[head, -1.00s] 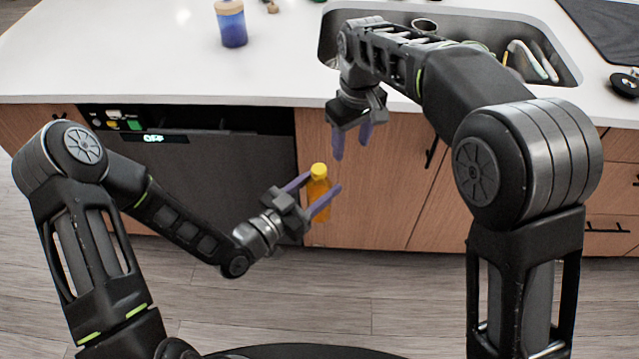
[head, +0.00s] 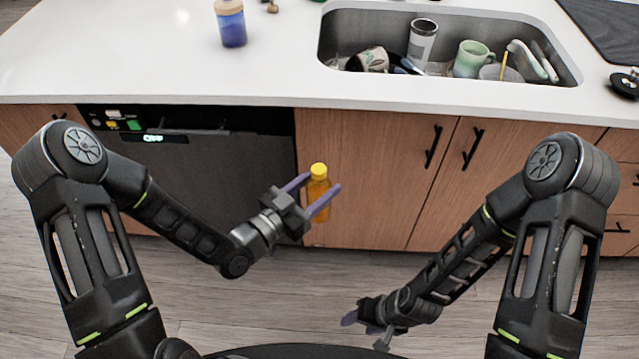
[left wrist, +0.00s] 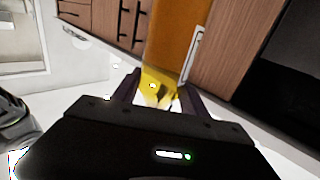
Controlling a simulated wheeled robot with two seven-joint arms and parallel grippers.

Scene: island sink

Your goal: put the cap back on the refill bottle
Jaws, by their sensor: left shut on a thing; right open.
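An amber refill bottle (head: 317,195) is upright between the purple fingers of my left gripper (head: 317,194), held in the air in front of the cabinet doors. A yellow cap (head: 318,170) sits on top of it; I cannot tell how tightly. The left wrist view shows yellow (left wrist: 157,86) and orange (left wrist: 173,35) between and beyond the fingers, blurred. My left gripper is shut on the bottle. My right gripper (head: 364,326) is low, near the bottom of the head view, open and empty, well away from the bottle.
A white counter (head: 150,50) runs across the back, with a blue jar (head: 231,28) on it. The sink (head: 450,90) holds a tumbler (head: 422,42), a green mug (head: 470,60) and other dishes. A dishwasher (head: 200,180) and wooden cabinets (head: 370,170) stand below.

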